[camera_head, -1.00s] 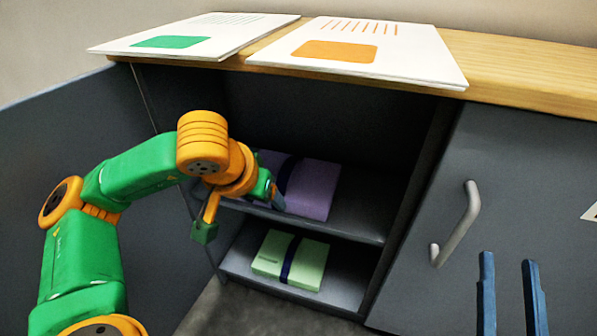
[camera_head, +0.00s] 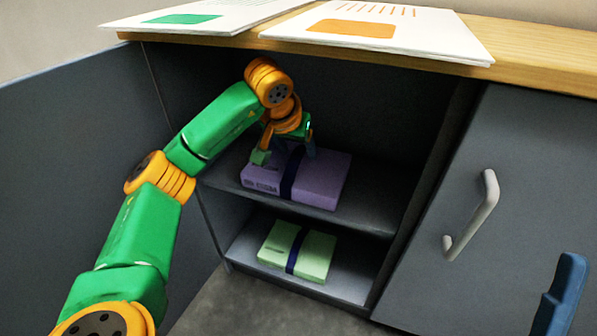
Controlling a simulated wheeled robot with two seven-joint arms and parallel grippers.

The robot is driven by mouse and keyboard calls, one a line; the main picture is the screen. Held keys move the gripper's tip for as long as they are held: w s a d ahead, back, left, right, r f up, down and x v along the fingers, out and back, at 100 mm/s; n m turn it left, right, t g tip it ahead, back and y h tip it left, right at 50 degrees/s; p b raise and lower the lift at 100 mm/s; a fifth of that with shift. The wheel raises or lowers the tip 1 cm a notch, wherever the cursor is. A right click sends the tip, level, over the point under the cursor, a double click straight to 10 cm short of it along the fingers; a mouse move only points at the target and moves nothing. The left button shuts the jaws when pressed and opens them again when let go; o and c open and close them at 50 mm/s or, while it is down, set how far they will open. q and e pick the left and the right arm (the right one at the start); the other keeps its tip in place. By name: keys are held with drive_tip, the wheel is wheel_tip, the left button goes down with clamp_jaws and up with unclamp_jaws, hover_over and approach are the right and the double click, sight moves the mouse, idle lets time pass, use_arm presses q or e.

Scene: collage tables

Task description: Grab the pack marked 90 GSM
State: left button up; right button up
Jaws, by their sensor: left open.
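A purple pack (camera_head: 320,182) with a dark blue band lies on the upper shelf of the open cabinet. It has printing on its front left part, too small for me to read surely. A light green pack (camera_head: 314,256) with a dark blue band lies on the lower shelf; its print is also unreadable. My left gripper (camera_head: 284,155) is open at the purple pack, its fingers apart over the pack's rear left part, on either side of the band. I cannot tell whether they touch it. My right gripper (camera_head: 562,295) shows only as one blue finger at the lower right.
An open door (camera_head: 80,170) stands on the left. A closed door with a grey handle (camera_head: 472,215) is on the right. Sheets with a green block (camera_head: 182,19) and an orange block (camera_head: 352,29) lie on the wooden top. The upper shelf's right end is clear.

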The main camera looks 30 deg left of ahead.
use_arm(q)
clamp_jaws()
idle(0.3)
idle(1.2)
